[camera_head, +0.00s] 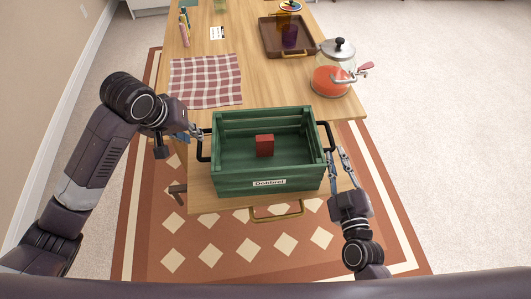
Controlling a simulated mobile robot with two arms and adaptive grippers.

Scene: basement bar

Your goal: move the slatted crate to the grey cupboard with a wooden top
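The green slatted crate (268,180) sits upright at the near end of the wooden table, with a label on its front and a black handle at each side. A small red block (264,145) lies inside it. My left gripper (194,131) is beside the left handle (204,145); whether its fingers are open or shut on the handle is unclear. My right gripper (340,160) is just outside the right handle (330,135), its two fingers apart with nothing visible between them. I cannot make out a grey cupboard with a wooden top.
Behind the crate on the wooden table (262,88) are a checked cloth (206,80), a brown tray (287,47) with items and a glass pot (336,72) of red contents. Bottles (184,25) stand at the far left. A patterned rug (236,235) lies below; pale floor (440,110) is open at right.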

